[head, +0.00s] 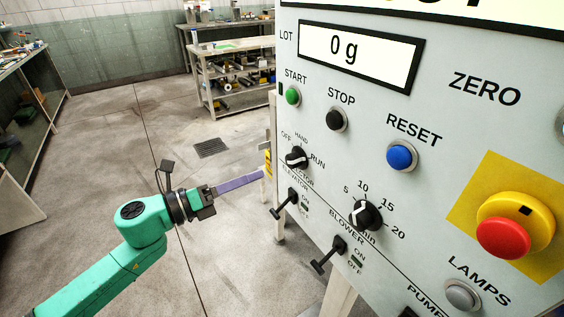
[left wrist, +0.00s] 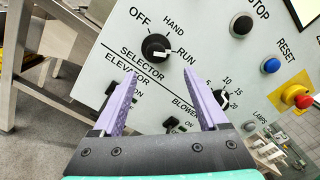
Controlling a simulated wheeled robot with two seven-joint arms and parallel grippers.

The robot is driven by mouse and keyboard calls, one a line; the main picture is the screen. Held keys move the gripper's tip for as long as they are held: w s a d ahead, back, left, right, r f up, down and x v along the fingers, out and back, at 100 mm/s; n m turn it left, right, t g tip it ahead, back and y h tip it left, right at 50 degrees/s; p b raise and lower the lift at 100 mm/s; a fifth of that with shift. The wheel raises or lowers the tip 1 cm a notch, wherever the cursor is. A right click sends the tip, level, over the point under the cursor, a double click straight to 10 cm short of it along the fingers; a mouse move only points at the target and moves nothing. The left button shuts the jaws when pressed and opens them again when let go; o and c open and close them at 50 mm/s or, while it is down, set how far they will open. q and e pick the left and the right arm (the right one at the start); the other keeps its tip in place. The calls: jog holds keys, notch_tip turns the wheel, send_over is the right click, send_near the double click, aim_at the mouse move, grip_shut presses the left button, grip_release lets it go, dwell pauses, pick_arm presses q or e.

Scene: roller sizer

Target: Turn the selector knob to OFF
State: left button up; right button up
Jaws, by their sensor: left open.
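The black selector knob (head: 296,157) is on the pale control panel, with OFF, HAND and RUN printed around it. In the left wrist view the knob (left wrist: 156,47) has a white mark that appears to point to the right, towards RUN. My left gripper (head: 260,176) is open and empty, to the left of and a little below the knob in the head view, apart from it. In the left wrist view its two purple fingers (left wrist: 160,82) spread below the knob, with the knob ahead between their lines. My right gripper is not in view.
The elevator switch (head: 290,202) sits just below the knob, and the blower switch (head: 331,254) lower right. A timer dial (head: 366,214), a blue reset button (head: 401,155) and a red emergency button (head: 503,237) are further right. The floor left of the panel is open.

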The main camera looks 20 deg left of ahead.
aim_at(288, 162)
pick_arm(q)
jog(key=p+x, duration=0.1)
jog(key=x, duration=0.5)
jog(key=p+x, duration=0.1)
jog(key=x, duration=0.3)
jog(key=shift+w+a+p, duration=0.25)
jog(key=shift+a+p, duration=0.05)
jog(key=shift+w+d+f, duration=0.15)
jog(key=shift+w+d, duration=0.1)
jog(key=shift+w, duration=0.1)
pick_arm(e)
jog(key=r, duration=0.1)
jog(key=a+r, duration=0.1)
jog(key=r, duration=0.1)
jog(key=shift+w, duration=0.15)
pick_arm(q)
grip_shut()
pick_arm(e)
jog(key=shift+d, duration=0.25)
